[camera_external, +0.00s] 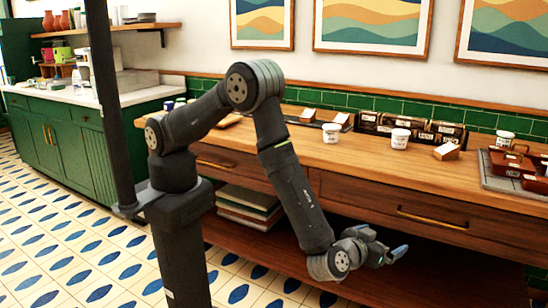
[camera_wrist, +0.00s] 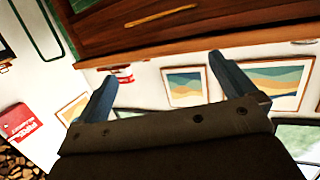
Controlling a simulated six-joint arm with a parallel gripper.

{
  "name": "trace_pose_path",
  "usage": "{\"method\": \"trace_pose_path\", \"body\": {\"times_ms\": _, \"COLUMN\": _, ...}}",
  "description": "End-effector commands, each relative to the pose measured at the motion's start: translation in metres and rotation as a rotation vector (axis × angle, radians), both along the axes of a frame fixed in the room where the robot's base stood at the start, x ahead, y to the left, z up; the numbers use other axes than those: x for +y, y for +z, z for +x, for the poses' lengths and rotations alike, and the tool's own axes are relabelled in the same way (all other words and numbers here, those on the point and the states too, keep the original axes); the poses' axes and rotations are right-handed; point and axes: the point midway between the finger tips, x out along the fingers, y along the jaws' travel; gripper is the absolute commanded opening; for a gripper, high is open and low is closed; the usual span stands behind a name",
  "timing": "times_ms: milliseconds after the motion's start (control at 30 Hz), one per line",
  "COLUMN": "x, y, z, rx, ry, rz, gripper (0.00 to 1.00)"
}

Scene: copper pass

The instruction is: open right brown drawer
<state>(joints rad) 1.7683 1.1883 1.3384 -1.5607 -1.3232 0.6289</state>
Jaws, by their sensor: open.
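The right brown drawer (camera_external: 350,196) is in the wooden counter and looks shut, its front flush. Its long brass handle (camera_external: 432,217) is on the front. My gripper (camera_external: 388,246) is in front of the counter, lower than the handle and to its left in the outside view. In the wrist view, a brown wooden front with a brass handle (camera_wrist: 160,15) shows at the top edge.
A left drawer with its own brass handle (camera_external: 215,163) is partly behind my arm. Cups, boxes and a tray (camera_external: 510,185) stand on the counter top (camera_external: 365,160). A lower shelf (camera_external: 440,275) holds a stack of boards (camera_external: 248,205). Open tiled floor lies at left.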

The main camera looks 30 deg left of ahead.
Motion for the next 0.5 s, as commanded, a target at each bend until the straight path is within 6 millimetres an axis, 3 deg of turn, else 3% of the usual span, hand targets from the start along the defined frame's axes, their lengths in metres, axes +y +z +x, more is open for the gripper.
{"method": "trace_pose_path", "body": {"times_ms": 67, "x": 0.000, "y": 0.000, "z": 0.000, "rx": 0.000, "ry": 0.000, "rz": 0.000, "gripper": 0.86}}
{"method": "trace_pose_path", "body": {"times_ms": 400, "x": 0.000, "y": -0.002, "z": 0.006, "rx": -0.023, "ry": -0.010, "rz": 0.028, "gripper": 0.21}}
{"method": "trace_pose_path", "body": {"times_ms": 500, "x": -0.001, "y": -0.007, "z": 0.025, "rx": -0.108, "ry": -0.047, "rz": 0.131, "gripper": 0.21}}
